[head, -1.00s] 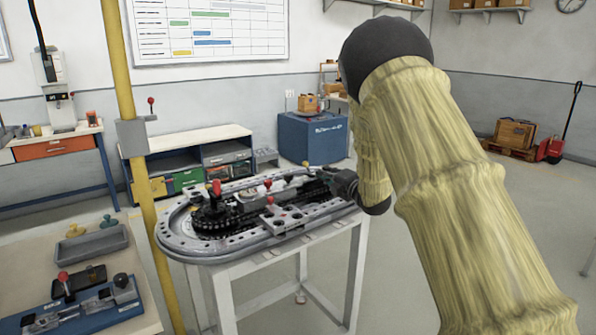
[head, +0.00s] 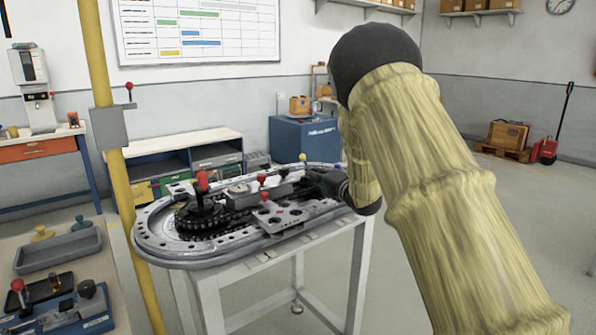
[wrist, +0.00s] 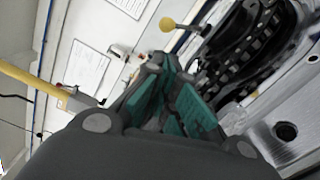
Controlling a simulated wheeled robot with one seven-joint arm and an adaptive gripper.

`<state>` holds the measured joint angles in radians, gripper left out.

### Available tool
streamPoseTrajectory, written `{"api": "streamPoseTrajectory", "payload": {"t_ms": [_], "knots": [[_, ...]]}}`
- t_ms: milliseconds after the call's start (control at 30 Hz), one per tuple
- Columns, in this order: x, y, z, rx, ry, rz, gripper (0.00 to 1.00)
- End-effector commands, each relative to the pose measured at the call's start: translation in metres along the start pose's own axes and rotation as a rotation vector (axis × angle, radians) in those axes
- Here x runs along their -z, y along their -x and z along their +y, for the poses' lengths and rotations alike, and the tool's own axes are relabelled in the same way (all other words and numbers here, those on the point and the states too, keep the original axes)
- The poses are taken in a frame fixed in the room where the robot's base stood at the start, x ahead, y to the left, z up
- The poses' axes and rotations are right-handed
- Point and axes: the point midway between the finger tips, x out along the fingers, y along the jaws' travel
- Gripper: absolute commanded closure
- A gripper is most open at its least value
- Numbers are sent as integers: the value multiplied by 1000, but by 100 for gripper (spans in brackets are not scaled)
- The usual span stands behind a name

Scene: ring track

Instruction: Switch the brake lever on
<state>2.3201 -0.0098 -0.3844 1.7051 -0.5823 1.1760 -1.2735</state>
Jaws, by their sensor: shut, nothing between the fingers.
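The ring track (head: 160,250) stands on a white-legged table. A lever with a yellow ball (head: 303,157) rises from its far right part; a yellow ball on a thin stem also shows in the wrist view (wrist: 167,24). A larger red-topped lever (head: 203,180) stands at the left of the track. Nothing visible marks which one is the brake lever. My gripper (head: 312,175) is at the track's right side, close to the yellow-ball lever. In the wrist view my gripper (wrist: 158,68) is shut and empty, its tips below and left of the yellow ball, apart from it in the picture.
Small red knobs (head: 262,178) and a perforated plate (head: 290,217) sit on the track near my gripper. A yellow post (head: 118,180) with a grey box stands left of the track. A bench with a grey tray (head: 58,250) is at lower left.

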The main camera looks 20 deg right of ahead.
Motion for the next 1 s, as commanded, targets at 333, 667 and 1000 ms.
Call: {"api": "streamPoseTrajectory", "payload": {"t_ms": [333, 667, 1000], "knots": [[-1, -1, 0, 0, 0, -1, 100], [-2, -39, 0, 0, 0, -1, 100], [-2, -86, 0, 0, 0, -1, 100]]}}
